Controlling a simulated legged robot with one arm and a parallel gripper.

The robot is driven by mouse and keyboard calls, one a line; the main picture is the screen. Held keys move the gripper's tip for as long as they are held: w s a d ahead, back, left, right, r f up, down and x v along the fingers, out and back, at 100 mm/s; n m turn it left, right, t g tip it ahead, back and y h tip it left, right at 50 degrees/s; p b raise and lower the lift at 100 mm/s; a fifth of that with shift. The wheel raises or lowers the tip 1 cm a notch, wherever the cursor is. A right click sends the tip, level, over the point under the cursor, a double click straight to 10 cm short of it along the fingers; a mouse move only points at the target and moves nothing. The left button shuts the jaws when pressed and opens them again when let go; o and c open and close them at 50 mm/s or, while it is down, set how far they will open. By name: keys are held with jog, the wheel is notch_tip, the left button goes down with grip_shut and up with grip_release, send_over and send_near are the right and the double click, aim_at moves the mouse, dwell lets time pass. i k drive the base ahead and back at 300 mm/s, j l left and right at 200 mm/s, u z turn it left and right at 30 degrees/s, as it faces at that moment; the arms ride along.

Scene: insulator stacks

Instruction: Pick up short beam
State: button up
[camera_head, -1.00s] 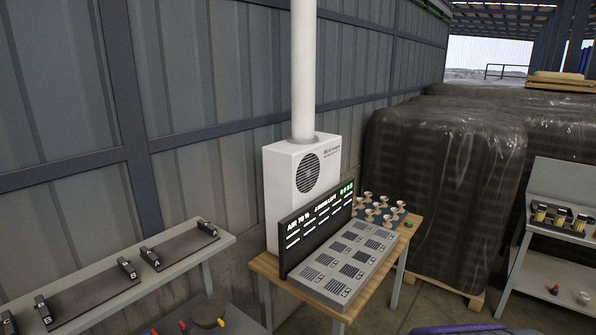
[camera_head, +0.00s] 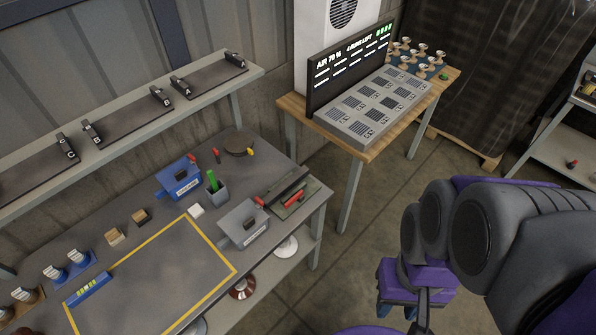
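I cannot tell for certain which thing is the short beam. A dark narrow bar (camera_head: 286,187) lies on a green and red piece at the right end of the grey workbench (camera_head: 110,235). The shelf above the bench holds dark flat plates (camera_head: 212,78) with small upright black clips marked with letters. My purple and grey arm is folded at the right, over the floor and clear of the bench. No gripper fingers can be made out.
The bench holds a blue box (camera_head: 178,180), a grey box (camera_head: 243,226), a cup with a green item (camera_head: 216,188), small blocks and a yellow-outlined area (camera_head: 160,275). A wooden table (camera_head: 372,148) with a display panel (camera_head: 350,65) stands behind. Open floor lies between bench and arm.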

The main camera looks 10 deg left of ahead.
aim_at(297, 176)
jog(key=i+l+u, duration=0.15)
jog(key=u, duration=0.35)
jog(key=i+l+u, duration=0.2)
jog(key=u, duration=0.25)
jog(key=i+l, duration=0.15)
jog(key=l, duration=0.2)
jog(key=i+l+u, duration=0.15)
jog(key=l, duration=0.2)
jog(key=i+l, duration=0.1)
jog(key=l, duration=0.25)
jog(key=i+l+u, duration=0.1)
jog(key=l, duration=0.3)
